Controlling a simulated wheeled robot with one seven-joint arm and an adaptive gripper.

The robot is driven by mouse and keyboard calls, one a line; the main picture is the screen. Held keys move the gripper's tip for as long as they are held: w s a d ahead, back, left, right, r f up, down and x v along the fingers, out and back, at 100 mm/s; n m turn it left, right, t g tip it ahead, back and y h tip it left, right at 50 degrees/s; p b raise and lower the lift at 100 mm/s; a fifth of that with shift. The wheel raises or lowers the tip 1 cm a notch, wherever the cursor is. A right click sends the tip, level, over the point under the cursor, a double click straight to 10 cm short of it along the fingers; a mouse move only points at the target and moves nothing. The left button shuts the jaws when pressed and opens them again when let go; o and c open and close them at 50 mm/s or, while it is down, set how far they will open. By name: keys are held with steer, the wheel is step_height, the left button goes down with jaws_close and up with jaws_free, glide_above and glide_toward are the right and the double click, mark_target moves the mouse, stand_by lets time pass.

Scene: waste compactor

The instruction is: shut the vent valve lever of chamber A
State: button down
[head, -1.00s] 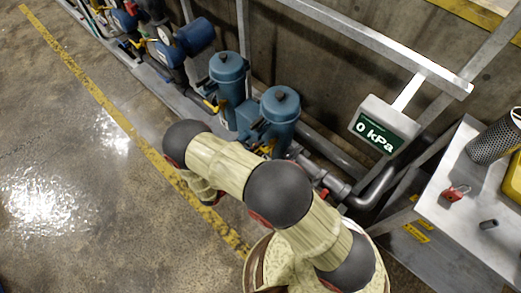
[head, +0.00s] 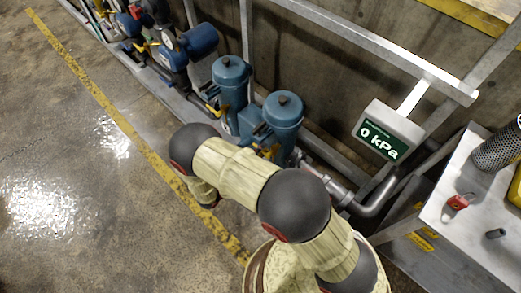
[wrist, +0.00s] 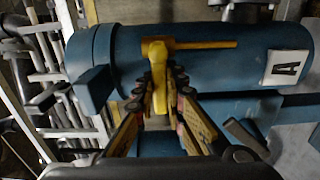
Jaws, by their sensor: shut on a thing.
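In the wrist view, the blue cylinder of chamber A (wrist: 215,58) lies across the picture, with a white label marked A (wrist: 287,67) at its right end. A yellow lever (wrist: 158,88) stands in front of it, with a yellow bar (wrist: 205,44) reaching right from its top. My gripper (wrist: 160,85) is shut on the yellow lever, one finger on each side. In the head view, two blue filter chambers (head: 230,82) (head: 283,116) stand upright along the frame; their labels cannot be read there. My arm hides most of the gripper in that view.
A pressure display (head: 382,138) reads 0 kPa. Metal rails stand behind the chambers. Open floor (head: 60,180) lies left of the yellow line.

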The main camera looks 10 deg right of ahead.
stand_by(0.3)
steer(key=c, duration=1.8)
jaws_free()
steer(key=shift+c, duration=0.2)
steer(key=v, duration=1.2)
